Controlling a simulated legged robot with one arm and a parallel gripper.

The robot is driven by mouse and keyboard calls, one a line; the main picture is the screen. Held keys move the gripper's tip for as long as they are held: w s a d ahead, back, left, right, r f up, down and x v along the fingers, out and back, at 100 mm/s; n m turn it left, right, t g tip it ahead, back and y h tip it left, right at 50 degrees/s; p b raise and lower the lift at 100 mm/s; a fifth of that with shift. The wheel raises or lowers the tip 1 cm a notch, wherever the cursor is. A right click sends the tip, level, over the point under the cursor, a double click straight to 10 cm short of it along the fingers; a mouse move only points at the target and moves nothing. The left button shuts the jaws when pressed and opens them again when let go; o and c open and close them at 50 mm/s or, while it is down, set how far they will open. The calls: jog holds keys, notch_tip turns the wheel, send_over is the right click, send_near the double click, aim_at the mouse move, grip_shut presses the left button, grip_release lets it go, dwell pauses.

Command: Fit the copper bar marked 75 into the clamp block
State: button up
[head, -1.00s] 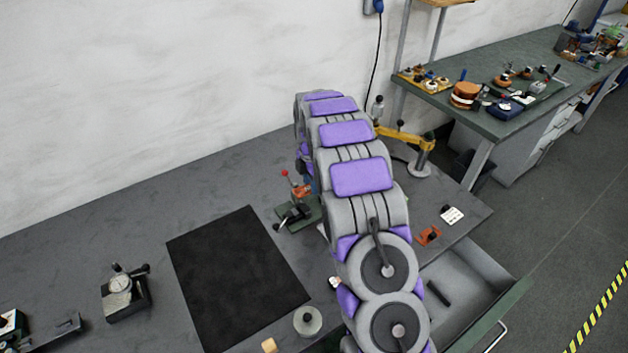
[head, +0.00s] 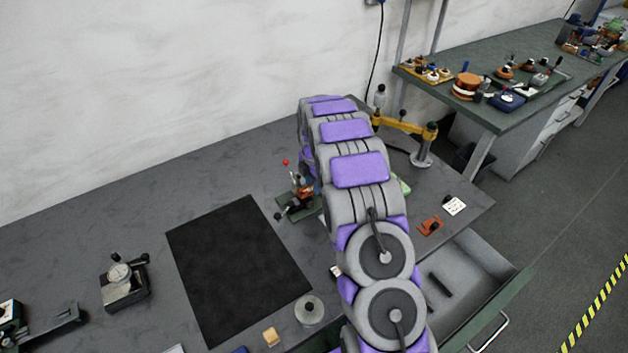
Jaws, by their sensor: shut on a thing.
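My arm reaches away from the bottom of the head view, and its far end folds down out of sight behind its own links. My gripper is hidden there. A small fixture (head: 297,203) with a green base, a red-tipped lever and a copper-coloured part stands just left of the arm. It may be the clamp block, but I cannot tell. The arm covers part of its right side. No copper bar can be made out, and no 75 marking is legible.
A black mat (head: 238,270) lies left of the arm. A dial instrument (head: 124,283), a round metal piece (head: 309,310) and a wooden block (head: 271,337) stand around it. A yellow-armed stand (head: 422,143) is behind on the right. An open drawer (head: 470,285) juts out at right.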

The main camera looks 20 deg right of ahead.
jog(key=shift+d, duration=0.3)
jog(key=shift+a+f, duration=0.25)
jog(key=shift+f, duration=0.2)
dwell(0.3)
jog(key=shift+d+p, duration=0.15)
jog(key=shift+p, duration=0.25)
dwell(0.6)
jog(key=shift+f, duration=0.55)
dwell(1.2)
jog(key=o, duration=0.9)
jog(key=shift+r, duration=0.1)
jog(key=shift+r+p, duration=0.8)
jog(key=shift+r, duration=0.6)
